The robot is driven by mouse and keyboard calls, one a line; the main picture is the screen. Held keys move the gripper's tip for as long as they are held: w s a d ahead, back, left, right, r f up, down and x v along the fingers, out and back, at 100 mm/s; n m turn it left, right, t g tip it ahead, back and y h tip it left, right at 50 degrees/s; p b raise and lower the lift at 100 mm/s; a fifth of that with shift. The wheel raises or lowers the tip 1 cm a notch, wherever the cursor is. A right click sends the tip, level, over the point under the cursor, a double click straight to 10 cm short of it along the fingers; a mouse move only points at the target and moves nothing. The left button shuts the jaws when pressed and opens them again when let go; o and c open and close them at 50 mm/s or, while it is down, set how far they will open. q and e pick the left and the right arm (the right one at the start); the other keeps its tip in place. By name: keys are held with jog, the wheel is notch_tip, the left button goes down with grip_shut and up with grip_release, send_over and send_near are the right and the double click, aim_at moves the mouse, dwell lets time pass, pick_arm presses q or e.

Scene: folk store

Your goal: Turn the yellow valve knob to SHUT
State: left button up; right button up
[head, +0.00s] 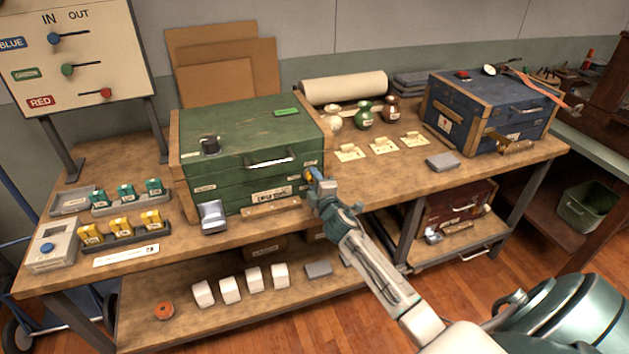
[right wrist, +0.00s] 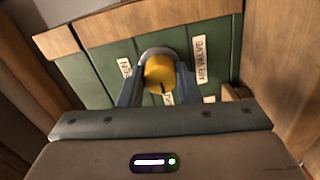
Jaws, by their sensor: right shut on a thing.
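The yellow valve knob (right wrist: 159,73) sits on a green panel (right wrist: 104,69) of the green chest (head: 245,150). In the right wrist view a label reading "AIR VALVE" is to its right and an "OPEN"-like label to its left. A third label below is mostly hidden. My right gripper (head: 310,176) is at the chest's front right, and it also shows in the right wrist view (right wrist: 159,80), shut on the knob with one finger on each side. The knob's pointer is too unclear to read. My left gripper is not in view.
The wooden workbench (head: 390,178) carries a blue chest (head: 490,112) at the right, and yellow and teal labelled blocks at the left. Small vases and tags stand right of the green chest. A lower shelf (head: 200,315) holds several white blocks.

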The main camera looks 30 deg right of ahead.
jog(key=shift+f, duration=0.1)
jog(key=o, duration=1)
jog(key=shift+c, duration=0.2)
jog(key=shift+s+a, duration=0.15)
jog(key=shift+s, duration=0.4)
jog(key=b+v, duration=0.2)
jog(key=v, duration=0.7)
jog(key=shift+s, duration=0.35)
